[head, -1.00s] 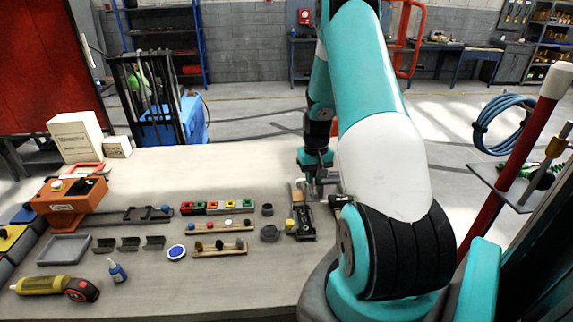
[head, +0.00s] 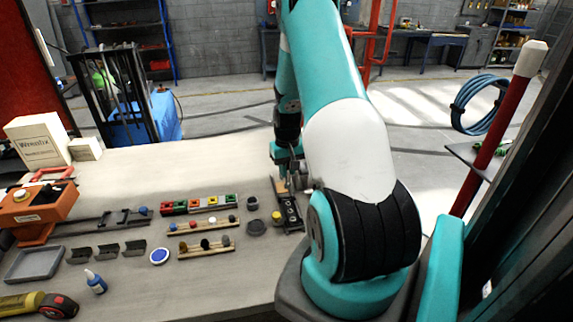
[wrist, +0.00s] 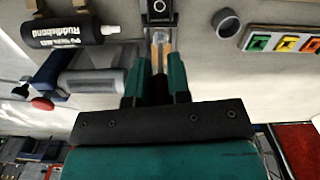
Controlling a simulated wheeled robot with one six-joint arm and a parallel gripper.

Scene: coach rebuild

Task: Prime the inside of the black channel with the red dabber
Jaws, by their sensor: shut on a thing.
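My gripper (wrist: 158,84) is shut on a thin item (wrist: 160,50) with a tan part and a grey shaft. Its tip is hard to make out, and no red shows on it, so I cannot tell whether it is the red dabber. In the head view my gripper (head: 290,184) is low over the bench, just behind a long black fixture (head: 291,214). The fixture's end (wrist: 158,9) shows ahead of the fingers in the wrist view. I cannot tell whether it is the black channel; several short black channel-like pieces (head: 107,250) lie at the left.
A black bottle (wrist: 72,30) and a red-knobbed tool (wrist: 42,103) lie left of my gripper in the wrist view; a grey ring (wrist: 226,21) is at right. Coloured blocks (head: 196,204), wooden racks (head: 205,248) and a grey tray (head: 35,264) stand left.

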